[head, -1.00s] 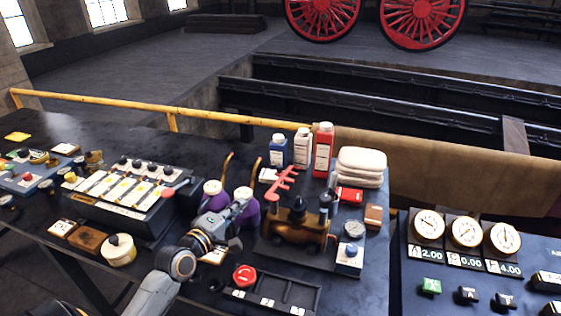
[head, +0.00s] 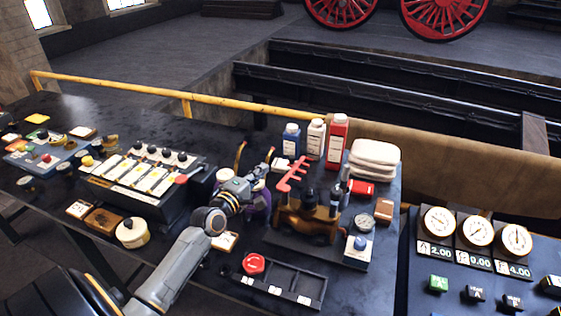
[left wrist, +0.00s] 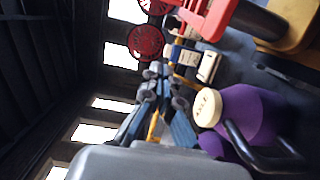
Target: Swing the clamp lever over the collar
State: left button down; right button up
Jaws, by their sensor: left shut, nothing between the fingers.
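The red toothed lever (head: 291,177) slants up and away above the brass clamp body (head: 304,224), beside a dark knob (head: 309,196). I cannot clearly make out the collar. My left gripper (head: 262,172) is shut and empty, left of the red lever and apart from it, over the purple cans. In the left wrist view the shut fingers (left wrist: 164,84) point at the background. The red lever (left wrist: 208,16) is at the top right there, and a purple can (left wrist: 247,112) with a cream lid is close beside the fingers. My right gripper is not in view.
Blue, white and red bottles (head: 337,140) stand behind the clamp, with folded cloths (head: 374,162) to their right. A dark tray with a red button (head: 253,263) lies in front. A switch panel (head: 140,182) stands left. A gauge panel (head: 476,262) is at right.

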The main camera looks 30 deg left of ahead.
aim_at(293, 169)
pick_arm(q)
jog(key=w+d+p, duration=0.2)
jog(key=w, duration=0.4)
jog(key=shift+w+d+f, duration=0.15)
jog(key=shift+w+d, duration=0.1)
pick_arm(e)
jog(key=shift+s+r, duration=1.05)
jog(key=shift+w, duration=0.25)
